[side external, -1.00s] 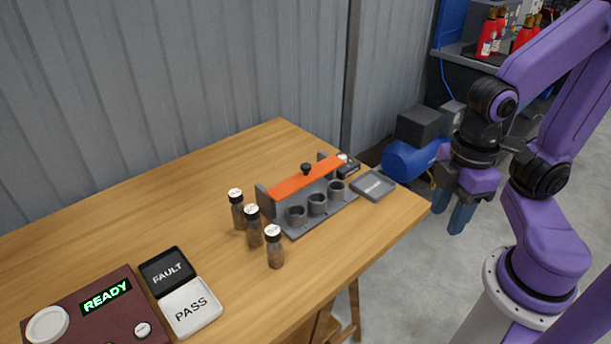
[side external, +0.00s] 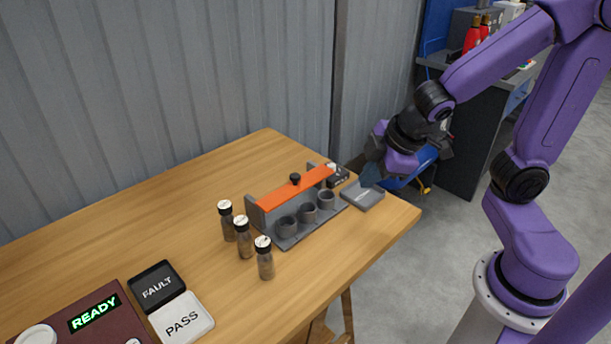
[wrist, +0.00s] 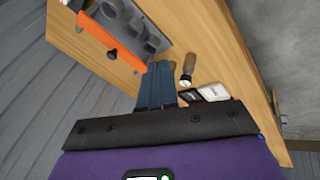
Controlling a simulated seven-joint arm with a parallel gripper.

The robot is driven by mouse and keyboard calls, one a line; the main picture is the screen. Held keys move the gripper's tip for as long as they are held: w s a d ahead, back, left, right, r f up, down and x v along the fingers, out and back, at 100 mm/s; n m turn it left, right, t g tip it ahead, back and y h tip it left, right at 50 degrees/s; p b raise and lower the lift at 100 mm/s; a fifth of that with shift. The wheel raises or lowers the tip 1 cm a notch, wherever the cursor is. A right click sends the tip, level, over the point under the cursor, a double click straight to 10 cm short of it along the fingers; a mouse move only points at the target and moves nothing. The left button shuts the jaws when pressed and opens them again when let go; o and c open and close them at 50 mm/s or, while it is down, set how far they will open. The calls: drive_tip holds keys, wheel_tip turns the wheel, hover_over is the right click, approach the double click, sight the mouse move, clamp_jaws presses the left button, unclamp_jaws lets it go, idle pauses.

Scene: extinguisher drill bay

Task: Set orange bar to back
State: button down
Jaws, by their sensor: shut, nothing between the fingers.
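The orange bar (side external: 292,190) lies along the grey rack (side external: 292,240), between its upright end plates and behind a row of three cups (side external: 308,214). A black knob (side external: 295,179) stands on the bar. The bar also shows in the wrist view (wrist: 108,38), at upper left, with its knob (wrist: 111,54). My gripper (side external: 371,176) is shut and empty, at the right end of the table near the grey pad (side external: 362,197), to the right of the bar and apart from it. In the wrist view its blue fingers (wrist: 157,84) are together.
Three dark vials with white caps (side external: 243,238) stand left of the rack. FAULT (side external: 157,286) and PASS (side external: 182,319) pads and a READY console (side external: 85,322) are at front left. The table's back left is clear.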

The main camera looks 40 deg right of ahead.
sight(292, 175)
drive_tip(key=w+d+f+n+y, duration=0.3)
drive_tip(key=w+d, duration=0.2)
drive_tip(key=w, duration=0.6)
drive_tip(key=shift+w+f+n+t, duration=0.15)
drive_tip(key=shift+w+n+t, duration=0.15)
drive_tip(key=shift+w, duration=0.1)
drive_tip(key=shift+w+a+f, duration=0.1)
drive_tip(key=shift+w+a+f, duration=0.35)
drive_tip(key=shift+w+f, duration=1.05)
drive_tip(key=shift+f, duration=0.05)
drive_tip(key=shift+w+a+f, duration=0.35)
drive_tip(key=shift+w+f, duration=1.1)
drive_tip(key=shift+f, duration=0.05)
drive_tip(key=shift+w+a+f, duration=0.35)
drive_tip(key=shift+w+f, duration=1.05)
drive_tip(key=shift+f, duration=0.05)
drive_tip(key=shift+w, duration=0.15)
drive_tip(key=shift+w, duration=1.45)
drive_tip(key=shift+r, duration=0.1)
